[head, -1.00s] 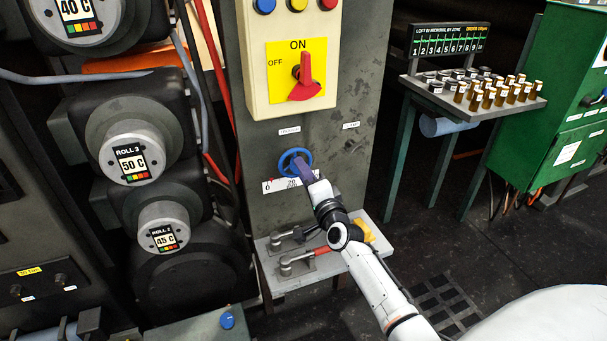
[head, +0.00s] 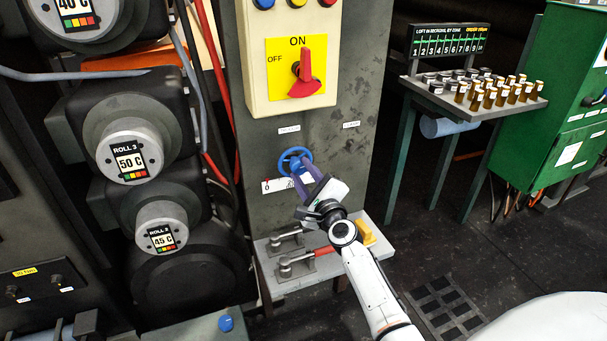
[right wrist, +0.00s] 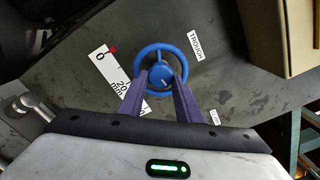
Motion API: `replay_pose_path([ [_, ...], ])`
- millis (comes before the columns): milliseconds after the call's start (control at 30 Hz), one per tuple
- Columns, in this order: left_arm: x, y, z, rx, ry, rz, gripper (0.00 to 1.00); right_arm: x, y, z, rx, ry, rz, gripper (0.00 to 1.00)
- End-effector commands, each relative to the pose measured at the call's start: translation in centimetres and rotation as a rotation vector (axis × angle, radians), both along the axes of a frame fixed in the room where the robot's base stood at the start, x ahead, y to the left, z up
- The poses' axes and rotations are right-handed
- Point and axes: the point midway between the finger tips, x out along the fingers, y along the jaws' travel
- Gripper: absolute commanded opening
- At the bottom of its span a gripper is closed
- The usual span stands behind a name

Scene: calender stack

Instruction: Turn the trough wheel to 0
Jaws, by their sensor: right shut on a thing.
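The blue trough wheel (head: 292,157) is on the front of the grey column, under the switch box. In the right wrist view the wheel (right wrist: 161,75) shows face-on, beside a label reading TROUGH. My right gripper (head: 305,172) reaches up to it from the lower right. A white scale (right wrist: 117,76) marked 0 and 20 lies beside the wheel, with a red pointer (right wrist: 112,49) near the 0 end. My left gripper is not in view.
A box with a red ON/OFF switch (head: 306,76) is above the wheel. A small shelf with lever handles (head: 296,264) is below my right arm. Rolls with temperature displays (head: 130,163) stand at the left. A sample rack (head: 481,92) stands at the right.

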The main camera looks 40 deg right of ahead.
Motion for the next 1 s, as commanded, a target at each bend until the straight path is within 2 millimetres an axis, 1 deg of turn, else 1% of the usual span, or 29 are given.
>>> replay_pose_path([
  [100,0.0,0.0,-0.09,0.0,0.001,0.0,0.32,0.02,0.13,-0.09,0.062,-0.014,0.002,0.09],
  [300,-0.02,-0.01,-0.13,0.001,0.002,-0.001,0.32,0.01,0.11,-0.11,0.127,-0.03,0.001,0.09],
  [867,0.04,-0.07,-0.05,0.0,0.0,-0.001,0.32,0.02,0.12,-0.1,0.155,-0.036,0.001,0.09],
  [900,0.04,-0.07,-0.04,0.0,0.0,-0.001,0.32,0.02,0.13,-0.1,0.155,-0.036,0.001,0.36],
  [1000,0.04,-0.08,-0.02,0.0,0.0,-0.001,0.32,0.02,0.11,-0.09,0.154,-0.036,0.001,0.5],
])
